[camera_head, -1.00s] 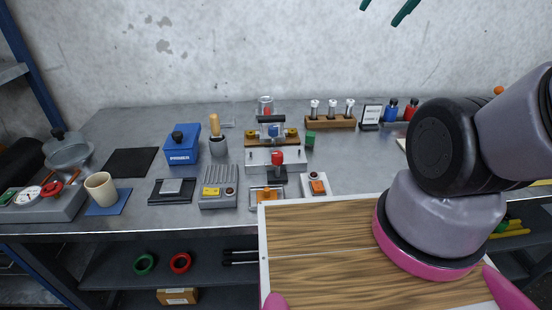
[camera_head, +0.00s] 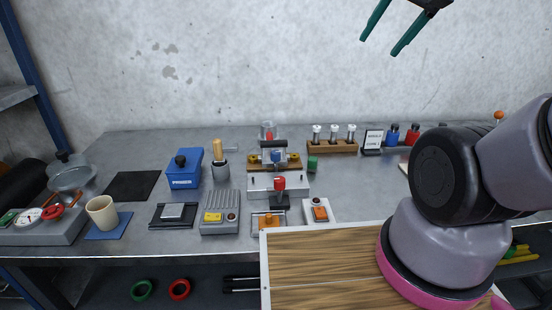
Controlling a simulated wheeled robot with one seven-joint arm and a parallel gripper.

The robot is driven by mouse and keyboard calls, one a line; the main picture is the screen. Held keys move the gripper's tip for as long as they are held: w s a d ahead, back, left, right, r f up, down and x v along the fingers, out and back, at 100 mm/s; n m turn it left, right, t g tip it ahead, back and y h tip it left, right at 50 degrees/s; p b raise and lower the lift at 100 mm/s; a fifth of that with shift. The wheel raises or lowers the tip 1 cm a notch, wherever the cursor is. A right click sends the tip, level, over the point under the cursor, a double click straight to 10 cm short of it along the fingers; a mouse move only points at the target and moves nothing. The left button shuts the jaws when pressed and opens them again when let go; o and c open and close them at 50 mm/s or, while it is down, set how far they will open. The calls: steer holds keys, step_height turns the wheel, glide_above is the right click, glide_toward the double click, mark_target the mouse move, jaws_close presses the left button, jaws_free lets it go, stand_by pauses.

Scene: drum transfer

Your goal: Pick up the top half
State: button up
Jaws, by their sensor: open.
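My gripper (camera_head: 379,47) is at the top of the view, high in front of the wall. Its two green fingers are apart with nothing between them. It is well above the workbench and touches nothing. I cannot tell for certain which thing is the top half. A grey fixture (camera_head: 264,183) stands at the middle of the bench. It carries a blue part (camera_head: 277,156), brass-coloured knobs and a clear round piece (camera_head: 267,129) with red in it at the back. A red-knobbed black piece (camera_head: 280,188) stands at its front.
A blue box (camera_head: 184,168), a wood-handled tool in a grey cup (camera_head: 219,171) and a beige mug (camera_head: 102,212) are to the left. A wooden rack (camera_head: 333,147) with several vials and blue and red bottles (camera_head: 392,134) are at the back right. My wood-topped base and arm cover the front right.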

stand_by(0.3)
steer(key=m+g+y, duration=0.3)
steer(key=m+g, duration=0.2)
steer(key=m, duration=0.5)
glide_above(273, 145)
steer(key=s+d, duration=0.4)
steer(key=d, duration=0.2)
step_height(273, 145, down, 19)
steer(key=w+a+f+m, duration=0.1)
steer(key=f, duration=0.4)
steer(key=w+a+f+m, duration=0.1)
steer(key=f, duration=0.4)
steer(key=w+a+f+m, duration=0.1)
steer(key=w+f, duration=0.1)
steer(key=f, duration=0.3)
steer(key=shift+a, duration=0.4)
steer(key=x, duration=0.5)
steer(key=shift+w+f, duration=0.25)
steer(key=shift+f, duration=0.15)
